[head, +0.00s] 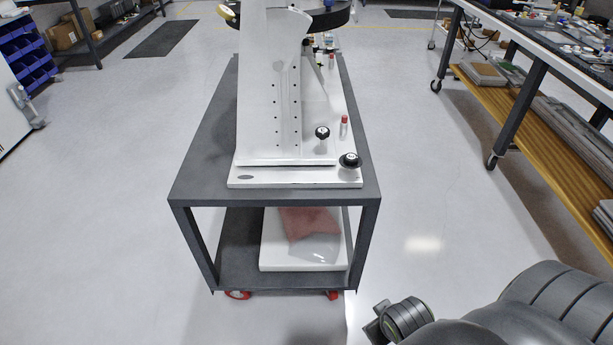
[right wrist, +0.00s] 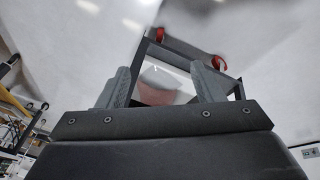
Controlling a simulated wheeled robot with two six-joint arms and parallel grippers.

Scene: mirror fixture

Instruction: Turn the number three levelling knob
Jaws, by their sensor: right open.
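A white mirror fixture (head: 265,95) stands upright on a dark grey cart (head: 205,160). One black levelling knob (head: 350,160) sits at the near right corner of its white base. Another black knob (head: 322,132) stands farther back on the base. Both have small pale marks on top, too small to read, so I cannot tell which is number three. In the right wrist view my right gripper (right wrist: 161,70) is open, with nothing between its fingers. It points toward the cart's lower part, apart from the knobs. My left gripper is out of view.
A red-capped post (head: 344,121) rises near the knobs. The cart's lower shelf holds a white tray (head: 268,258) with a reddish cloth (head: 308,222). A workbench (head: 540,50) with a wooden lower shelf is at right. The floor around the cart is clear.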

